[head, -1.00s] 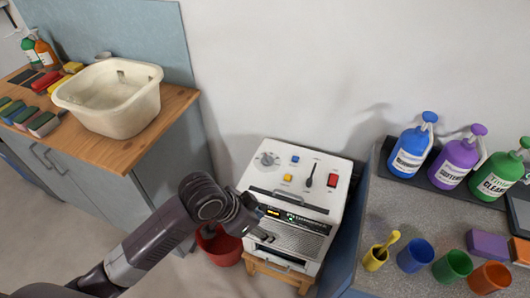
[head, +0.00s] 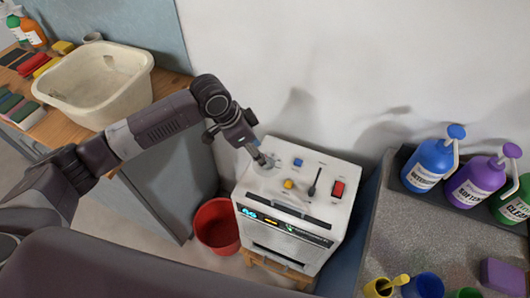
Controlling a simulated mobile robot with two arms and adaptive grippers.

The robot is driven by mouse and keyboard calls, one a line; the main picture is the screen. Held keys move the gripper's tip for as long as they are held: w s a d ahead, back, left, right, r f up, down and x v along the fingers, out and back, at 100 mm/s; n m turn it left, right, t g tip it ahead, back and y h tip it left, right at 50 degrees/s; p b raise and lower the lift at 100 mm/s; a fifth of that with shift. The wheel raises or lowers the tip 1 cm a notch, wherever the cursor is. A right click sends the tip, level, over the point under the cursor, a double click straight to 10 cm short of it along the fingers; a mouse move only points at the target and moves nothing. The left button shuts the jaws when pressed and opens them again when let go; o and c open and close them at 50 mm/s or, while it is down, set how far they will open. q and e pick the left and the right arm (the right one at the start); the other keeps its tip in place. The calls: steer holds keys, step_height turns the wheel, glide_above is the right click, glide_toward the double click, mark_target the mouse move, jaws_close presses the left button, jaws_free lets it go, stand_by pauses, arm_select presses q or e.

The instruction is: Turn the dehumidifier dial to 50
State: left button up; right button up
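The dehumidifier (head: 285,218) is a white box on a wooden stand, with controls on its top and a lit display (head: 262,217) on its front. Its dial (head: 266,170), at the top's back left corner, is mostly hidden behind my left gripper. My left gripper (head: 264,160) points down at the dial, its tips at or just above it. I cannot tell whether the fingers are closed on the dial. The dial's setting is not readable. My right gripper is not in view.
Beside the dial are a blue button (head: 298,162), a yellow button (head: 288,184), a black lever (head: 314,183) and a red switch (head: 338,188). A red bucket (head: 216,226) stands left of the dehumidifier. A grey counter (head: 425,235) with bottles and cups is close on the right.

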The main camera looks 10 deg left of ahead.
arm_select(q)
steer(key=x, duration=0.3)
steer(key=shift+w, duration=0.15)
steer(key=shift+x, duration=0.95)
steer(key=shift+c, duration=0.4)
steer(key=shift+w, duration=0.1)
steer(key=c, duration=0.8)
steer(key=shift+c, duration=1.4)
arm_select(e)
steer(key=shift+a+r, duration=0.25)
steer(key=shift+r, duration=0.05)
